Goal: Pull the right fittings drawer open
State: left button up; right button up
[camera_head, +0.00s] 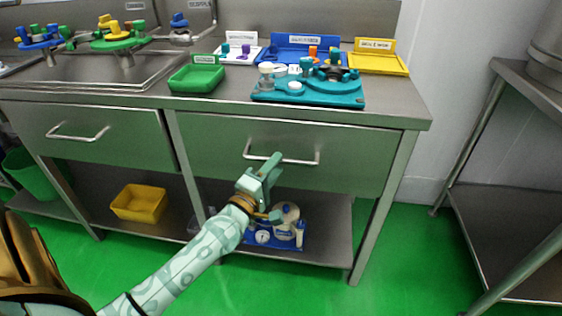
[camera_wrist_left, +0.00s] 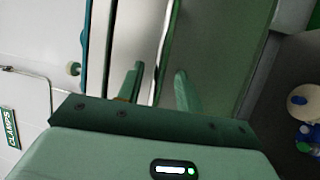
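The right fittings drawer (camera_head: 345,176) is the wide grey-green front under the right half of the counter, and it looks shut. Its bar handle (camera_head: 300,161) runs across the middle of the front. I cannot tell whether a finger touches the handle. The drawer front (camera_wrist_left: 215,50) also shows there. My right gripper is not in view.
A left drawer (camera_head: 105,148) looks shut. The counter (camera_head: 405,108) carries a teal tray (camera_head: 330,100), a green tray (camera_head: 197,79) and other coloured trays. A yellow bin (camera_head: 139,204) and a blue-based unit (camera_head: 262,240) sit on the lower shelf. Green floor is clear in front.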

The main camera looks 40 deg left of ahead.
pick_arm(q)
jog(key=shift+x, duration=1.5)
grip_shut()
jog(key=shift+s+d, duration=0.1)
